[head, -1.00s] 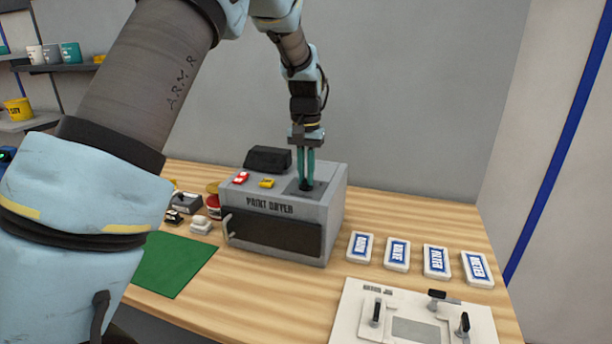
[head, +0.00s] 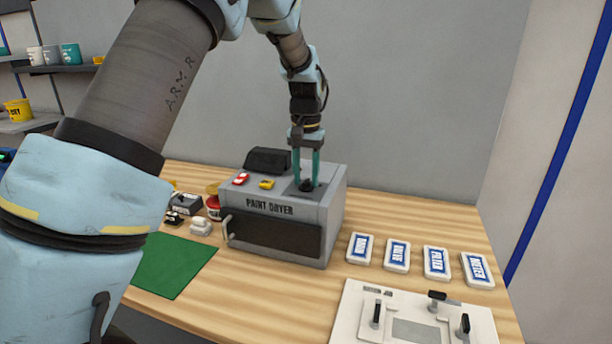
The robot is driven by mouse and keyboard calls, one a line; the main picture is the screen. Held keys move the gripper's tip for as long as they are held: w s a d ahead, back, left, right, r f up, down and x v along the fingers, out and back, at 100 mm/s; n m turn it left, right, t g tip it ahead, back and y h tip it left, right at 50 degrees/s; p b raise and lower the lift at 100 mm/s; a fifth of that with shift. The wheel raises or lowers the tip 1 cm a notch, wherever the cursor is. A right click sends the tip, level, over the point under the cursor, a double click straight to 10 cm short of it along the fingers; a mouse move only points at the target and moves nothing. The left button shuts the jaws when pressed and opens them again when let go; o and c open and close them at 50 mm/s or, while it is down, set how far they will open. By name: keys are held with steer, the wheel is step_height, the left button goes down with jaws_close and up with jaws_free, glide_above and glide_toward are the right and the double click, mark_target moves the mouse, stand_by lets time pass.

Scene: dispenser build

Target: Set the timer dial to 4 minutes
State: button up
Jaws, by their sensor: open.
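The timer dial (head: 306,186) is a small dark knob on a grey plate on top of the paint dryer (head: 334,213), at its right side. My gripper (head: 306,178) points straight down over the dial, with its two teal fingers apart, one on each side of it. The fingertips are at the dial's height; I cannot tell whether they touch it. The dial's pointer and minute marks are too small to read. The dryer is a grey box with a dark front door and a handle at its left.
A red car (head: 241,179) and a yellow car (head: 267,184) sit on the dryer's top, near a black block (head: 268,160). Several labelled white blocks (head: 397,255) lie to the right. A white fixture board (head: 350,320) is at the front right, a green mat (head: 175,265) at the left.

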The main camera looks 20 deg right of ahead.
mark_target(306, 180)
steer(key=shift+r, duration=0.1)
step_height(306, 180, up, 11)
steer(key=b, duration=0.2)
steer(key=shift+b, duration=0.35)
steer(key=shift+f, duration=0.2)
steer(key=a+f+n, duration=0.2)
steer(key=a+f, duration=0.2)
steer(key=a, duration=0.7)
steer(key=a+f+n, duration=0.2)
steer(key=a+f, duration=0.1)
steer(key=a, duration=0.9)
steer(key=s+a+f+n, duration=0.1)
steer(key=s+a+f, duration=0.2)
steer(key=s+a, duration=0.2)
steer(key=s+a+f+n+t, duration=0.1)
steer(key=s+a+f+n, duration=0.1)
steer(key=s+a, duration=0.4)
steer(key=a+f, duration=0.1)
steer(key=a, duration=0.1)
steer(key=shift+s+a+f+t, duration=0.25)
steer(key=shift+a+f+t, duration=0.05)
steer(key=shift+a, duration=0.05)
